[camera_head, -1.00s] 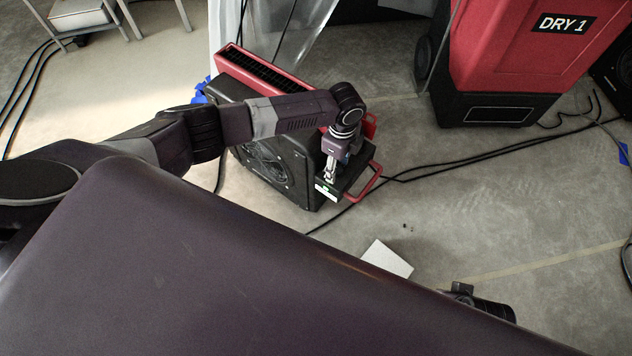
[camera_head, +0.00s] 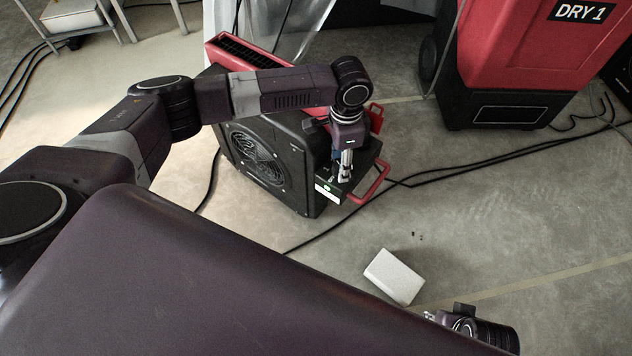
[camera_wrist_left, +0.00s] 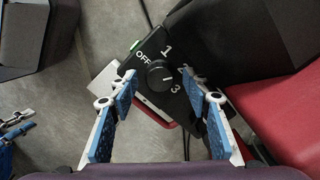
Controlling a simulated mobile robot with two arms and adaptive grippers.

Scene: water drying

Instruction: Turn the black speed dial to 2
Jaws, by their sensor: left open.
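The black speed dial (camera_wrist_left: 158,75) is on a dark panel (camera_wrist_left: 178,110) with the marks OFF, 1 and 3 in the left wrist view. The panel is on the end of a black and red blower (camera_head: 262,150). My left gripper (camera_head: 344,172) is over this panel. In the left wrist view its two blue-padded fingers (camera_wrist_left: 159,90) are open, one to each side of the dial, with nothing between them clearly touched. My right gripper is not clearly shown.
A red handle (camera_head: 376,186) sticks out beside the panel. A white block (camera_head: 394,276) lies on the floor. A red DRY 1 machine (camera_head: 520,60) stands at the right back. Black cables (camera_head: 480,158) cross the floor. A dark arm part shows at the bottom right.

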